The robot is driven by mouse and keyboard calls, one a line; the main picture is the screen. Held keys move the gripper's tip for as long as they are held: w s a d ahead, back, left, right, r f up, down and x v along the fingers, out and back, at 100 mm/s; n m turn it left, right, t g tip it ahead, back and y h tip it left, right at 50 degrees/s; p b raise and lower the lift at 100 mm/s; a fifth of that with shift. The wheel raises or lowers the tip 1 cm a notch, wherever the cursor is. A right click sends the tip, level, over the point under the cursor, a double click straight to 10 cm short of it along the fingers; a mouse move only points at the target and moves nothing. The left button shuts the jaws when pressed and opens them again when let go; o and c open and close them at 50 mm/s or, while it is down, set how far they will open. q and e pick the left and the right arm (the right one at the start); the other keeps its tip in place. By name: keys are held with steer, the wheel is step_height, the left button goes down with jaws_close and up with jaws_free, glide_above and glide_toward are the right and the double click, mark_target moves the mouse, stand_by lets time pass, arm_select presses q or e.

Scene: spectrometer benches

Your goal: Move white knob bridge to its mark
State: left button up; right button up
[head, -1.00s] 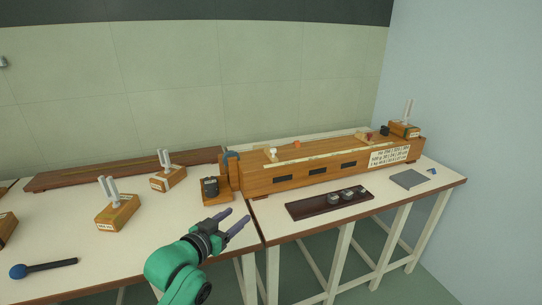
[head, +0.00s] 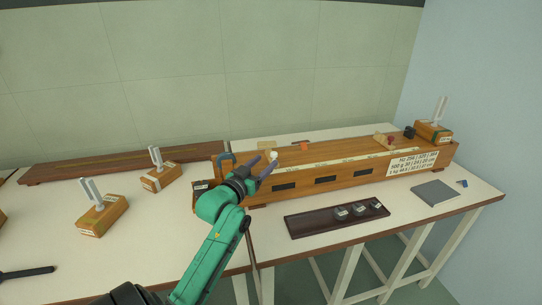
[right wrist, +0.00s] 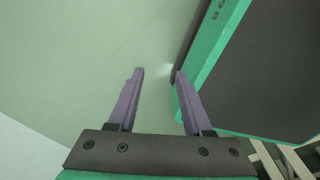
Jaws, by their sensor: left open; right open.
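The white knob (head: 274,155) of the bridge shows on top of the long wooden sonometer-like box (head: 340,178), towards its left end. A pale wooden piece (head: 266,146) shows just behind the knob; I cannot tell if it is all one bridge. My left gripper (head: 266,165) is open, with its purple fingers pointing at the knob from the near left. I cannot tell whether they touch it. The bridge's lower part is hidden by the fingers. I cannot make out its mark. My right gripper (right wrist: 155,75) is open and empty in the right wrist view.
A red-knobbed piece (head: 391,140), a black knob (head: 409,132) and a small orange piece (head: 304,146) are on or behind the box. A dark tray (head: 310,222) with weights lies in front. Two tuning forks on wooden blocks (head: 102,216) stand at left.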

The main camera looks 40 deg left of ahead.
mark_target(272, 155)
arm_select(q)
steer(key=w, duration=0.3)
steer(key=shift+w+a+r, duration=0.1)
steer(key=shift+a, duration=0.2)
steer(key=shift+w+a, duration=0.1)
steer(key=shift+w, duration=0.4)
jaws_close()
arm_select(e)
steer(key=shift+w+d+r, duration=0.1)
steer(key=shift+w+r, duration=0.05)
steer(key=shift+w, duration=0.5)
